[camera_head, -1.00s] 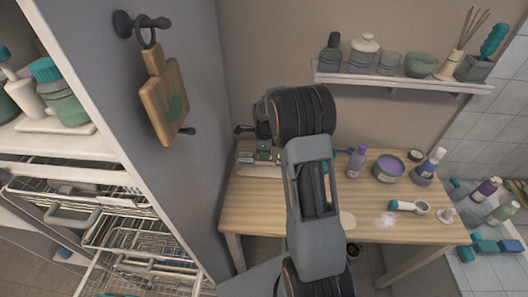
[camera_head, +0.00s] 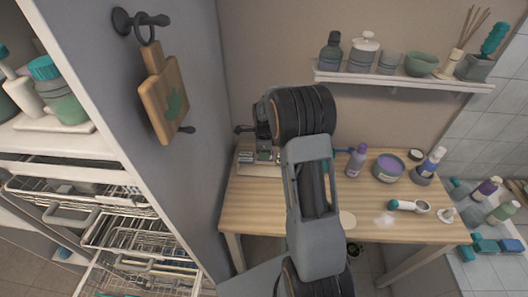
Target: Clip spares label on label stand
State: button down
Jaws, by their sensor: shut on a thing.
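My gripper (camera_head: 264,146) is low over the back left of the wooden table, partly hidden by my own wrist. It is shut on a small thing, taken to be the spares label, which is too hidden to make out. A pale low stand with small grey and green pieces (camera_head: 246,157) is right under and beside the gripper; it looks like the label stand. I cannot tell whether the held label touches it.
The wooden table (camera_head: 262,206) has free room at its front left. A shelf (camera_head: 400,80) hangs above. A grey cabinet side (camera_head: 190,90) bounds the left.

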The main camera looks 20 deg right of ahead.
jog(key=shift+f+b, duration=0.7)
jog(key=shift+f, duration=0.35)
jog(key=c, duration=0.7)
grip_release()
jog(key=shift+c, duration=0.2)
jog(key=shift+r, duration=0.25)
jog(key=shift+r+p, duration=2.75)
jog(key=shift+r, duration=1.05)
notch_tip(320, 180, up, 14)
jog(key=b, duration=0.1)
